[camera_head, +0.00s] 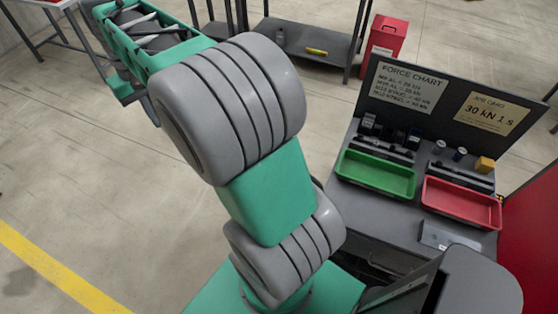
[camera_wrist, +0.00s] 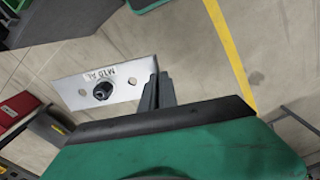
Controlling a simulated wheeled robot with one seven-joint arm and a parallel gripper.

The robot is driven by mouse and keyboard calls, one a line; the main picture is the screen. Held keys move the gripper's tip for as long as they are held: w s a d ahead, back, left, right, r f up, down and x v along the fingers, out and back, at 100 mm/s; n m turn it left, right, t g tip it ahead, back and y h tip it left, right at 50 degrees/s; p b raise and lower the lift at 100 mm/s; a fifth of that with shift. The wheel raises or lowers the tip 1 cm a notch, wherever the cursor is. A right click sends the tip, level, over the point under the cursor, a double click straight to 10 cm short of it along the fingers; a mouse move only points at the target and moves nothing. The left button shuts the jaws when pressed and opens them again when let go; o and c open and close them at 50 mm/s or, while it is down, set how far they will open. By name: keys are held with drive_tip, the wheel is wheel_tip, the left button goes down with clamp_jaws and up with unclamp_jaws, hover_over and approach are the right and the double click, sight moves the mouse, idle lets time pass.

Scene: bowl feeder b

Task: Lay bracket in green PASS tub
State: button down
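The bracket (camera_wrist: 75,92) is a pale metal plate marked "M10 AL" with a black round fitting on it. It shows in the wrist view, over the floor. My gripper (camera_wrist: 156,94) has its dark fingers close together at the bracket's right end and appears shut on it. The gripper's fingers and the bracket cannot be made out in the head view, where my arm reaches to the upper left. The green tub (camera_head: 375,173) stands on the grey bench at right and looks empty. My gripper is well away from it.
A red tub (camera_head: 461,203) sits to the right of the green tub. Behind them are small fixtures, a yellow block (camera_head: 485,164) and an upright chart board (camera_head: 442,98). A flat grey item (camera_head: 447,236) lies in front. A red bin (camera_head: 384,46) and a shelf (camera_head: 311,45) stand farther back.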

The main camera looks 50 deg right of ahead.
drive_tip(key=s+d+f+m+b, duration=0.2)
drive_tip(key=s+d+f+b, duration=0.15)
drive_tip(key=s+d, duration=0.4)
drive_tip(key=s+d+f+m+b, duration=0.3)
drive_tip(key=s+d+b, duration=0.1)
drive_tip(key=d, duration=0.7)
drive_tip(key=s+d+f+m+b, duration=0.2)
drive_tip(key=s+d+f+b, duration=0.15)
drive_tip(key=s+d, duration=0.4)
drive_tip(key=s+d+f+m+b, duration=0.2)
drive_tip(key=s+d+b, duration=0.1)
drive_tip(key=s, duration=0.8)
drive_tip(key=s+d+f+m+b, duration=0.2)
drive_tip(key=s+d+f+b, duration=0.15)
drive_tip(key=s, duration=0.65)
drive_tip(key=s+d+f+m+b, duration=0.2)
drive_tip(key=s+b, duration=0.2)
drive_tip(key=s, duration=0.7)
drive_tip(key=w+d+f, duration=0.1)
drive_tip(key=w+f, duration=0.3)
drive_tip(key=w+d+f, duration=0.1)
drive_tip(key=w+f, duration=0.2)
drive_tip(key=w, duration=0.2)
drive_tip(key=w+d+f+b, duration=0.1)
drive_tip(key=w+f, duration=0.3)
drive_tip(key=w, duration=0.1)
drive_tip(key=shift+d+f, duration=0.3)
drive_tip(key=shift+f, duration=0.4)
drive_tip(key=shift+m, duration=0.3)
